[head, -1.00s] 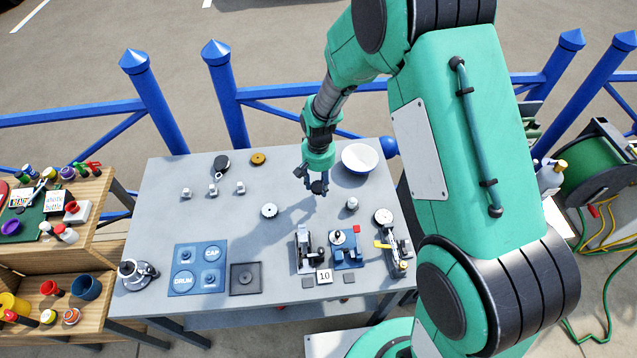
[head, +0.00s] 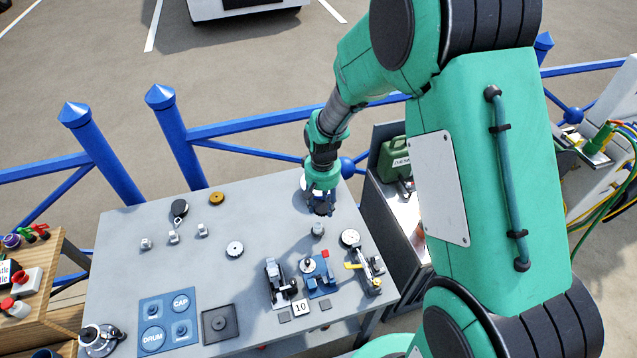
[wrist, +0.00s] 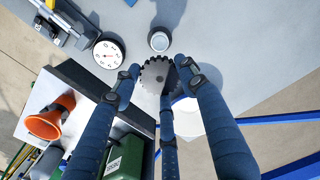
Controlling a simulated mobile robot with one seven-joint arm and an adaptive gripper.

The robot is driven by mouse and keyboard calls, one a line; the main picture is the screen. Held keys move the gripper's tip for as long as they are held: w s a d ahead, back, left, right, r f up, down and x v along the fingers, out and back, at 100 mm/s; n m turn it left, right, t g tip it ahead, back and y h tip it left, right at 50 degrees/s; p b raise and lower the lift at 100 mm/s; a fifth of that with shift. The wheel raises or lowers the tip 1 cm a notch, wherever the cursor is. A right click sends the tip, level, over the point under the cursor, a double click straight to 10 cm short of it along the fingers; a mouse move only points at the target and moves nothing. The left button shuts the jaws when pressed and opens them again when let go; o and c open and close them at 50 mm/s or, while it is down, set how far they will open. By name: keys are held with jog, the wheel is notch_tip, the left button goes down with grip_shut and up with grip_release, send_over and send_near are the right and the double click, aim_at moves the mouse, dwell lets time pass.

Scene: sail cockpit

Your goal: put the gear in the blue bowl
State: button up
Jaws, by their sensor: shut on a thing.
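My gripper (head: 321,203) is shut on a dark toothed gear (wrist: 154,76), held flat between its fingertips over the far right part of the table. In the head view the gear is a small dark disc under the fingers. The bowl (wrist: 188,117) is a pale, rounded shape behind and beside the fingers in the wrist view, largely hidden by them. In the head view only a pale sliver of it (head: 303,183) shows beside my gripper. I cannot tell whether the gear is over its rim or beside it.
A dial gauge (head: 350,238) and small fixtures stand nearer. A side cart with a green can (head: 394,158) adjoins the right edge.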

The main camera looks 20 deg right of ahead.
jog(key=s+d+r, duration=0.2)
jog(key=s+d, duration=0.1)
jog(key=d, duration=0.2)
jog(key=shift+s+d, duration=0.15)
jog(key=shift+d, duration=0.1)
jog(key=shift+r, duration=0.1)
jog(key=w+d+f+b, duration=0.1)
jog(key=w, duration=1.5)
jog(key=shift+d+f, duration=0.2)
jog(key=shift+f, duration=0.05)
jog(key=shift+f+b, duration=0.4)
jog(key=shift+f, duration=1.35)
jog(key=shift+f, duration=0.6)
jog(key=o, duration=1.3)
